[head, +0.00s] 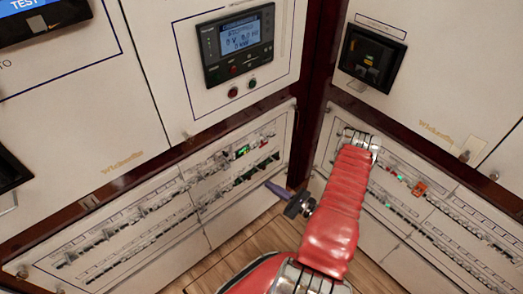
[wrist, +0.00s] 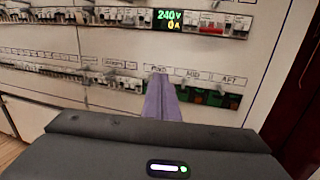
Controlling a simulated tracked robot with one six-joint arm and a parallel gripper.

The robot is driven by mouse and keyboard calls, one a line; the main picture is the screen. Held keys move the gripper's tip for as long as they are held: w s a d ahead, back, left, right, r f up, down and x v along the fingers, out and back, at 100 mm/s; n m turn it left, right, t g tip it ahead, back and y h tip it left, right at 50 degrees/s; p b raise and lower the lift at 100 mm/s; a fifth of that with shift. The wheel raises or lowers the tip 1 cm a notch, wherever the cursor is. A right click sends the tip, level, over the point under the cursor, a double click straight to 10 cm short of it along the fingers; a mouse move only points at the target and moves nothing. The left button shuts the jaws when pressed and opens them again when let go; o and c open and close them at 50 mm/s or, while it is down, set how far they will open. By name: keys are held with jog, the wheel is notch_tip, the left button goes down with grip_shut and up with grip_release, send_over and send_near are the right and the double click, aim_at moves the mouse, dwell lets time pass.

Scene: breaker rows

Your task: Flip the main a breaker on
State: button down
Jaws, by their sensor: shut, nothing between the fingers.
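Rows of small breakers line the lower left panel (head: 160,215). They also fill the wrist view, with an upper row (wrist: 60,14) and a lower row (wrist: 60,72). I cannot read which breaker is main A. My gripper (head: 270,185) is shut and empty, its purple fingers pressed together and pointing at the left panel's right part. In the wrist view my gripper (wrist: 160,78) reaches up to the lower row, beside dark green breakers (wrist: 205,96). The fingers hide part of that row. I cannot tell whether they touch it.
A meter (wrist: 168,20) reads 240 V and 0 A, with red-marked switches (wrist: 208,26) to its right. A screen unit (head: 238,44) is above the left panel. The right panel (head: 450,225) holds more breaker rows. A dark red corner post (head: 310,110) divides the walls.

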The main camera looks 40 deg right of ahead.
aim_at(264, 145)
jog(key=w+d+r+m+t+h, duration=0.2)
jog(key=d+r+h, duration=0.2)
jog(key=d, duration=0.3)
jog(key=shift+w+t, duration=0.25)
jog(key=shift+t, duration=0.05)
jog(key=shift+w, duration=0.1)
jog(key=x, duration=0.9)
jog(key=shift+w, duration=0.35)
